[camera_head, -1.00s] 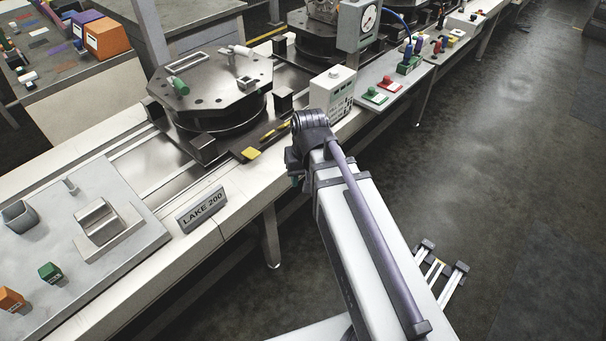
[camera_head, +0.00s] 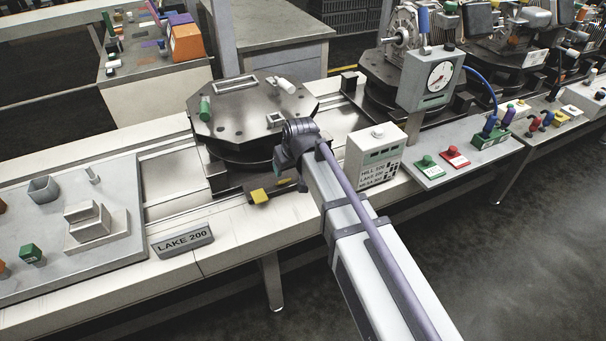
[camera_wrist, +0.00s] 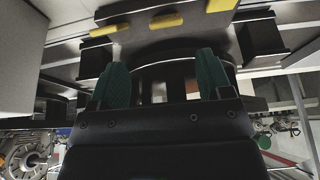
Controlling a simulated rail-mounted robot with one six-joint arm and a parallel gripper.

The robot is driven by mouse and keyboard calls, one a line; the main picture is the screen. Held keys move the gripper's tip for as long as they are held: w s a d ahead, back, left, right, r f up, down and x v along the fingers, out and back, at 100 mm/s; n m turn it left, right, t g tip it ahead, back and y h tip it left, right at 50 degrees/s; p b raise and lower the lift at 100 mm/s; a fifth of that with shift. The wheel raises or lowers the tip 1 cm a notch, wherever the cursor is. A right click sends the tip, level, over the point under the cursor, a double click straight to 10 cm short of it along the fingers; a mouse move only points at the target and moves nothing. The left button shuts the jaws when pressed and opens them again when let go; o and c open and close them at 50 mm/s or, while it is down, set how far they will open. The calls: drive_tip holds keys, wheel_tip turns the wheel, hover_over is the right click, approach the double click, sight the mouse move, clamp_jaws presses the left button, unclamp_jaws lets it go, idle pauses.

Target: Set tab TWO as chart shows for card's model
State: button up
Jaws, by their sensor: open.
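A grey card (camera_head: 182,240) reading LAKE 200 stands on the front edge of the conveyor. A white box (camera_head: 374,155) right of my wrist carries a printed chart (camera_head: 376,174) with rows for HILL, LAKE and MESA; its marks are too small to read. Yellow tabs (camera_head: 259,196) sit on a dark strip in front of the octagonal fixture plate (camera_head: 250,108). The wrist view shows several yellow tabs (camera_wrist: 166,21) along the top; I cannot tell which is TWO. My gripper (camera_wrist: 162,78) is open and empty, its green fingers apart below the tabs in that view. The head view hides its fingertips.
A grey panel (camera_head: 125,245) with blocks lies at the left. Right of the chart box are green and red buttons (camera_head: 455,156) and a dial gauge (camera_head: 438,77) on a post. Open floor (camera_head: 530,260) lies to the right.

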sight(284, 181)
drive_tip(key=b+x, duration=1)
drive_tip(key=x, duration=0.1)
drive_tip(key=shift+s+a+f, duration=0.1)
drive_tip(key=shift+s+a, duration=0.15)
drive_tip(key=shift+a, duration=0.15)
drive_tip(key=shift+r, duration=0.2)
drive_tip(key=shift+c, duration=0.3)
